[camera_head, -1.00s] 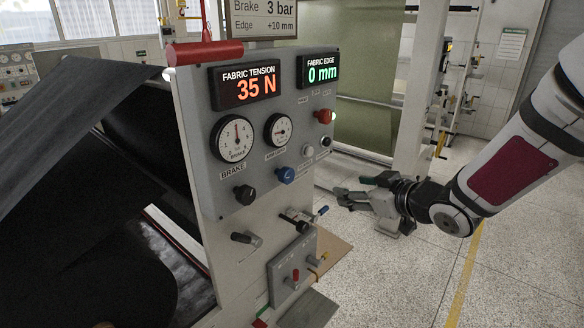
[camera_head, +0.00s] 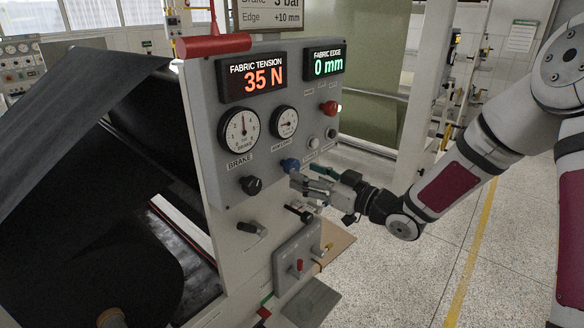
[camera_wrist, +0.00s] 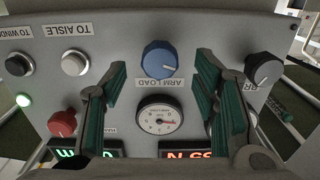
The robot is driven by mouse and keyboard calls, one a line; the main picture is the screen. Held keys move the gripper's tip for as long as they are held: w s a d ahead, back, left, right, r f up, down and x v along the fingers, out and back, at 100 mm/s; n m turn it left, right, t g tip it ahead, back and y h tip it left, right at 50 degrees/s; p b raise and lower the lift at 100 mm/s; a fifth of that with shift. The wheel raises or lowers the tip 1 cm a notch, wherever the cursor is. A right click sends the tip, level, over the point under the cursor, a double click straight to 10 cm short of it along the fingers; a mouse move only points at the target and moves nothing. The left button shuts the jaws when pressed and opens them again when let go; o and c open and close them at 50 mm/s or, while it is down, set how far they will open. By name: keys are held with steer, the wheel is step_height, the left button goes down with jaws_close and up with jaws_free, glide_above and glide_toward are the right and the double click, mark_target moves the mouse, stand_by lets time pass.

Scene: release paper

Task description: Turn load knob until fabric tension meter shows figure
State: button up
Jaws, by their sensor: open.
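The fabric tension meter (camera_head: 252,78) reads 35 N in orange digits at the top of the grey panel. The load knob is blue; in the head view (camera_head: 290,165) it sits under the small right gauge, and in the wrist view (camera_wrist: 159,59) it shows above the "ARM LOAD" label. My gripper (camera_head: 298,181) is open and empty, just in front of the panel by the blue knob. In the wrist view its green-padded fingers (camera_wrist: 160,75) stand apart on either side of the knob. I cannot tell whether they touch it.
The black brake knob (camera_head: 250,185) is left of the blue knob. The fabric edge display (camera_head: 328,63) reads 0 mm. Levers (camera_head: 250,228) stick out below. Open floor (camera_head: 400,270) lies to the right.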

mark_target(296, 169)
steer(key=shift+x, duration=2.75)
steer(key=shift+c, duration=0.5)
